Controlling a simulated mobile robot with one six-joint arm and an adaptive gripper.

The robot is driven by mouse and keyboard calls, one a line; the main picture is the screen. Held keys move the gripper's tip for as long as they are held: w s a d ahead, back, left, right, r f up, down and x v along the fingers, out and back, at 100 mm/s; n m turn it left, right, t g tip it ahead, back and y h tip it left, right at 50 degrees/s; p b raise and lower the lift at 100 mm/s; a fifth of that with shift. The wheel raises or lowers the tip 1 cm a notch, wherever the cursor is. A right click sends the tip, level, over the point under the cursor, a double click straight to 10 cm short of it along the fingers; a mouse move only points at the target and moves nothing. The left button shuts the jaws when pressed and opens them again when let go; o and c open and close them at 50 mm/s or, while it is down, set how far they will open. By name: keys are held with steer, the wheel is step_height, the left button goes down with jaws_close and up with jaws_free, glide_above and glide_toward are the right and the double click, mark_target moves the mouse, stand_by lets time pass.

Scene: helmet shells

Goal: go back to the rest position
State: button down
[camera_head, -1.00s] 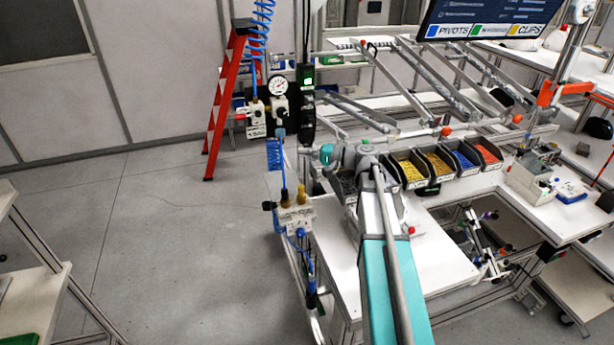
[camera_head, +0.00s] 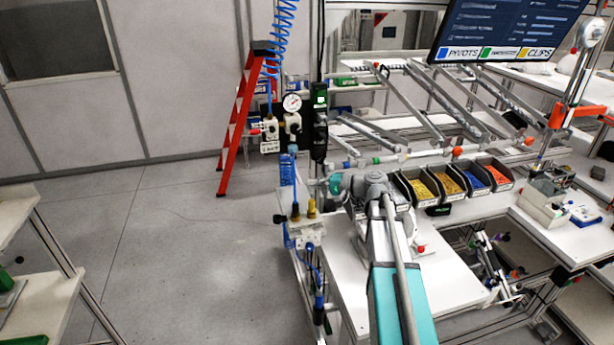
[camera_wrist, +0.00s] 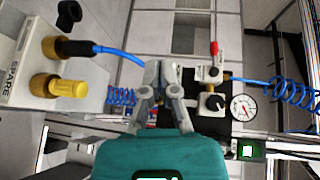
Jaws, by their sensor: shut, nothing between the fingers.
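My gripper (camera_wrist: 162,85) shows in the wrist view, its grey fingers closed together with nothing between them. It points toward the pneumatic unit with the pressure gauge (camera_wrist: 243,107), apart from it as far as I can see. In the head view my teal and grey arm reaches forward over the white workbench (camera_head: 445,268). The gripper fingers cannot be made out there; the arm's wrist end hides or blends with them. No helmet shell can be made out in either view.
A valve block with yellow fittings (camera_head: 305,228) stands close left of my arm; it also fills the wrist view's left side (camera_wrist: 50,70). Blue coiled hoses (camera_head: 284,30) hang nearby. Bins of small parts (camera_head: 450,183) stand right of my wrist. Open floor (camera_head: 170,250) lies left.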

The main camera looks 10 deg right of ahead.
steer(key=s+a+f+n+g+h+b, duration=0.1)
steer(key=s+a+f+g+h+b, duration=0.2)
steer(key=f, duration=0.5)
steer(key=s+a+f+n+g+h+b, duration=0.2)
steer(key=s+a+f+b, duration=0.15)
steer(key=s+f, duration=0.3)
steer(key=s+f+n+g+h+b, duration=0.2)
steer(key=s+f+h+b, duration=0.5)
steer(key=s+f, duration=0.6)
step_height(320, 180, down, 2)
steer(key=shift+d+f+n+g+h, duration=0.1)
steer(key=shift+d+n+g+h, duration=0.4)
steer(key=shift+h, duration=0.6)
